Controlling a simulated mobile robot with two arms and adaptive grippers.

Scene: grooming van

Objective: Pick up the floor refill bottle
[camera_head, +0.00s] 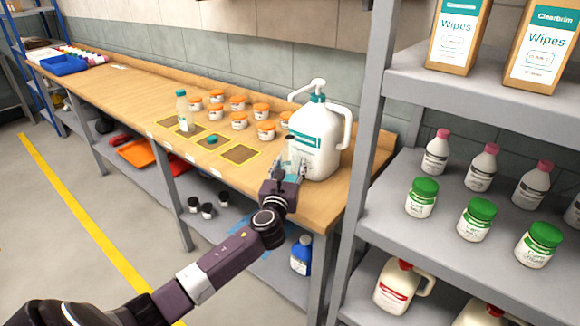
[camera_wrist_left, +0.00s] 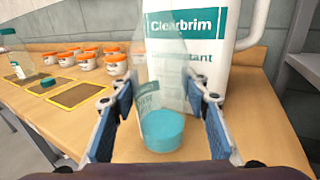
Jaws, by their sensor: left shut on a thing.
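My left gripper (camera_head: 291,172) is shut on a clear bottle (camera_wrist_left: 160,100) with teal liquid in its bottom and a pale label, directly in front of a large white pump jug (camera_head: 318,135). In the left wrist view the bottle stands between the two blue-padded fingers (camera_wrist_left: 160,118), with the Clearbrim jug (camera_wrist_left: 196,60) behind it. In the head view the held bottle (camera_head: 293,158) is partly hidden by the fingers. I cannot tell whether its base touches the bench. Another clear bottle with a teal cap (camera_head: 183,112) stands on the bench further left. My right gripper is not in view.
Several orange-lidded jars (camera_head: 239,120) stand along the wooden bench (camera_head: 130,95). A small teal cap (camera_head: 212,139) lies on one of the dark yellow-edged mats (camera_head: 240,154). A grey shelf rack (camera_head: 460,120) with bottles and boxes rises close on the right.

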